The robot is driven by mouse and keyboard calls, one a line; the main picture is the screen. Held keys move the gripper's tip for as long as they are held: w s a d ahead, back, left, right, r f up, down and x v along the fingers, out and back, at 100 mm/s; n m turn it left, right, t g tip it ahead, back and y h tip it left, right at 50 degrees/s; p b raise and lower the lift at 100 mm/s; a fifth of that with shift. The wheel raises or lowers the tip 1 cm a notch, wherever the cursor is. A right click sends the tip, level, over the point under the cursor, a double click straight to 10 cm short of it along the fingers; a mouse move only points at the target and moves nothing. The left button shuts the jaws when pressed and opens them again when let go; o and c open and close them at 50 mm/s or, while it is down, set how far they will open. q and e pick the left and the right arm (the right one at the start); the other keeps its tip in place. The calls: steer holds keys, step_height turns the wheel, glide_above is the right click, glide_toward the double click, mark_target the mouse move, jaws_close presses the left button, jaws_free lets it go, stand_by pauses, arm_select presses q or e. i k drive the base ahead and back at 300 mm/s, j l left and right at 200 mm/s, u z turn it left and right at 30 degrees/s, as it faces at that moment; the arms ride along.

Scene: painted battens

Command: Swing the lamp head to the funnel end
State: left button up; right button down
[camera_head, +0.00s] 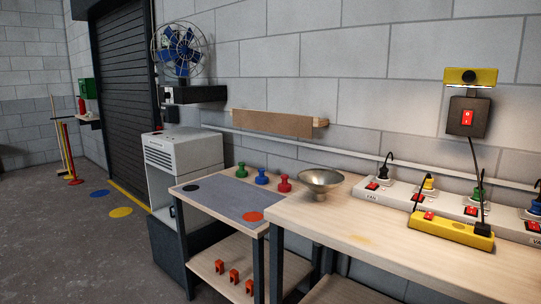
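A yellow lamp head (471,77) with a dark round spot on its face sits high on the wall at the right, with a bright glow along its underside. It is above a dark box (468,116) with a red switch. A metal funnel (320,179) with a wide mouth stands on the workbench near the middle, to the left of and below the lamp head. I cannot make out the joint or arm that carries the lamp head. Neither of my grippers shows in this view.
A wooden workbench (375,228) runs to the right, carrying a white power strip (400,199) with plugs and a yellow strip (450,231). Red, blue and green knobbed pieces (262,176) stand beside the grey mat (228,198). A blue fan (180,52) stands on a dark shelf.

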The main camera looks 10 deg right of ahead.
mark_target(465, 77)
steer(key=z, duration=1.4)
